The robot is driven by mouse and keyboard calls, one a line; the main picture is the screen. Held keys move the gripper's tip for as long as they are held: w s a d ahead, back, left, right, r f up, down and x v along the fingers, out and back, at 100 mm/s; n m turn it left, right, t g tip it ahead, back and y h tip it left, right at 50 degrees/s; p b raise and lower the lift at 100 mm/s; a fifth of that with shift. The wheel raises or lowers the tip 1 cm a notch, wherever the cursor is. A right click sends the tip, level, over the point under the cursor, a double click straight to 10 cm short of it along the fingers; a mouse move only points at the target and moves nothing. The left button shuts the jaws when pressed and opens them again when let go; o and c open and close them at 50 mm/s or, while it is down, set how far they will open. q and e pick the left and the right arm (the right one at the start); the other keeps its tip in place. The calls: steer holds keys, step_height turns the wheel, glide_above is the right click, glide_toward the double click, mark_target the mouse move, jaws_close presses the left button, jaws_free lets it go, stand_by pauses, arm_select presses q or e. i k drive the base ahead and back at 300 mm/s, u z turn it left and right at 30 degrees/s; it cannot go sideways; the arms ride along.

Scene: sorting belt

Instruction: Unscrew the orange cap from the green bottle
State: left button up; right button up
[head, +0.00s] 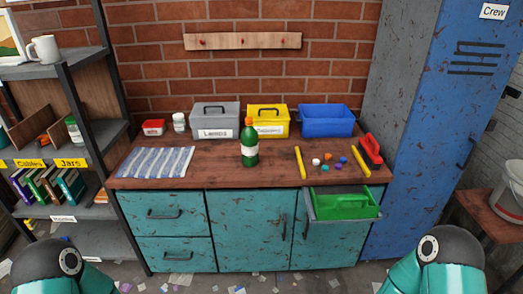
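The green bottle (249,152) stands upright on the wooden worktop, near its front middle. It has a pale label around it. The orange cap (249,121) sits on top of its neck. Neither of my grippers shows; only dark and teal parts of my arms appear at the bottom left and bottom right corners, well apart from the bottle.
A striped cloth (156,162) lies left of the bottle. Behind stand a grey box (215,109), a yellow box (283,113) and a blue bin (327,120). Yellow sticks, small coloured pieces and a red-handled brush (370,150) lie right. An open drawer (343,217) juts forward.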

mark_target(250, 144)
steer(key=u, duration=0.05)
steer(key=i, duration=1)
steer(key=z, duration=0.05)
